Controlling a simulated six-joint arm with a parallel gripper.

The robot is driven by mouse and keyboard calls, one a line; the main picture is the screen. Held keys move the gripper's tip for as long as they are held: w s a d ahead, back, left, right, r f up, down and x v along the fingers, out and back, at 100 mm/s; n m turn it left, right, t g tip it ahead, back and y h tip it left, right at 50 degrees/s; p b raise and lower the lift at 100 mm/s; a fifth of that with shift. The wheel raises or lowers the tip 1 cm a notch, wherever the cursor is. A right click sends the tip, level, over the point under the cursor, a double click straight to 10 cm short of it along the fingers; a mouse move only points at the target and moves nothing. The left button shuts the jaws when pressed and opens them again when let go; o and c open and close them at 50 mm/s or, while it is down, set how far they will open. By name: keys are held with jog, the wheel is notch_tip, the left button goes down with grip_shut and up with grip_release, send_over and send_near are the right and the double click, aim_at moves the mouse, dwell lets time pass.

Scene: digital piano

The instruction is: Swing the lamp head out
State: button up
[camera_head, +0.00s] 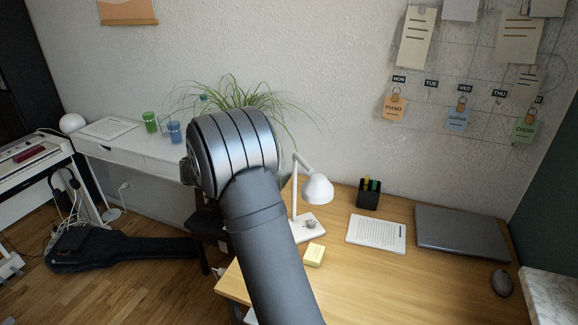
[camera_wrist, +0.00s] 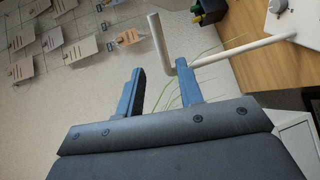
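A white desk lamp has its domed head (camera_head: 318,188) hanging to the right of its upright post (camera_head: 295,190), above its square base (camera_head: 307,227). In the wrist view, the lamp's post (camera_wrist: 240,50) and short upper arm (camera_wrist: 160,42) meet at a bend close to the tip of the right finger. The lamp head cannot be made out there. My gripper (camera_wrist: 160,84) is open, with a gap between its fingers and nothing held. Contact with the lamp cannot be told. In the head view, my arm hides the gripper.
On the wooden desk (camera_head: 400,285) are a yellow note block (camera_head: 314,255), a printed sheet (camera_head: 376,234), a black pen cup (camera_head: 368,194), a closed laptop (camera_head: 462,232) and a mouse (camera_head: 502,282). A leafy plant (camera_head: 235,95) stands behind my arm. The wall grid (camera_head: 480,60) carries cards.

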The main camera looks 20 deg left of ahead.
aim_at(304, 162)
jog(key=v, duration=0.5)
jog(key=shift+s+a+r, duration=0.1)
jog(key=shift+s+a, duration=0.15)
jog(key=x, duration=1.7)
jog(key=shift+w+d, duration=0.15)
